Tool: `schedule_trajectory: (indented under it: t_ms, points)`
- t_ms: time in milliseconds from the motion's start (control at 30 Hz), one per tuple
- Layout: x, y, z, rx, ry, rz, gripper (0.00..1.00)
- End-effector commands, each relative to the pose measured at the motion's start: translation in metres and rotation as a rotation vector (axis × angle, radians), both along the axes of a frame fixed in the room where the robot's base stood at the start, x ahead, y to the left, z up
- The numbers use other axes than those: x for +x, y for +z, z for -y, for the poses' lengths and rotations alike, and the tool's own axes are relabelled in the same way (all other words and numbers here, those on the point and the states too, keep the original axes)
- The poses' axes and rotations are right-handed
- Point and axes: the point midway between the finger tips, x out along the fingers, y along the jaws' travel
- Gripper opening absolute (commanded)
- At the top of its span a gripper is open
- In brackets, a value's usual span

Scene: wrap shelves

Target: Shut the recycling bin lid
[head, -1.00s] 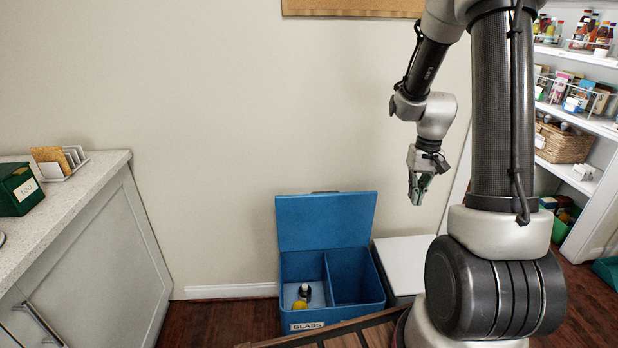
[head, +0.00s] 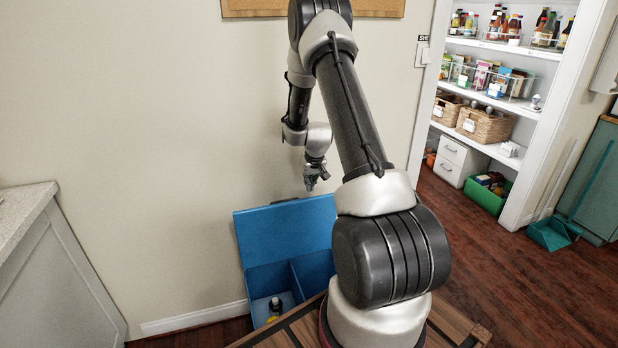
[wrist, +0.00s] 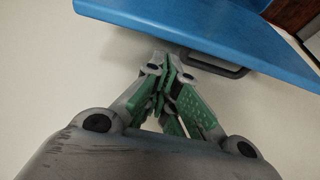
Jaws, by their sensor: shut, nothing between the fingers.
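The blue recycling bin (head: 257,282) stands on the floor against the wall, with its lid (head: 285,232) up and open, leaning back near the wall. Its left compartment holds a dark-topped bottle (head: 275,303) and something yellow; my arm partly hides the right side. My gripper (head: 312,184) is shut and empty, just above the lid's top edge. In the wrist view the shut fingers (wrist: 165,85) point at the lid's edge (wrist: 200,28), close to a dark handle loop (wrist: 215,64) on it. I cannot tell whether they touch.
A counter with a cabinet (head: 50,270) stands at the left. Pantry shelves (head: 490,95) with bottles and baskets are at the right, with a green crate (head: 487,190) below.

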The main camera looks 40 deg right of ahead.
Motion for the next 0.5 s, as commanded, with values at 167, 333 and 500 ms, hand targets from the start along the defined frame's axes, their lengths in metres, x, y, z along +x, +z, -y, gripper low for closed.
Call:
schedule_trajectory:
  t_ms: [167, 333, 500]
  points:
    - [0.009, -0.024, 0.002, 0.001, 0.0, -0.002, 0.0]
    - [0.012, -0.032, 0.003, 0.0, 0.0, 0.0, 0.0]
    - [0.013, -0.033, 0.003, 0.0, 0.0, 0.0, 0.0]
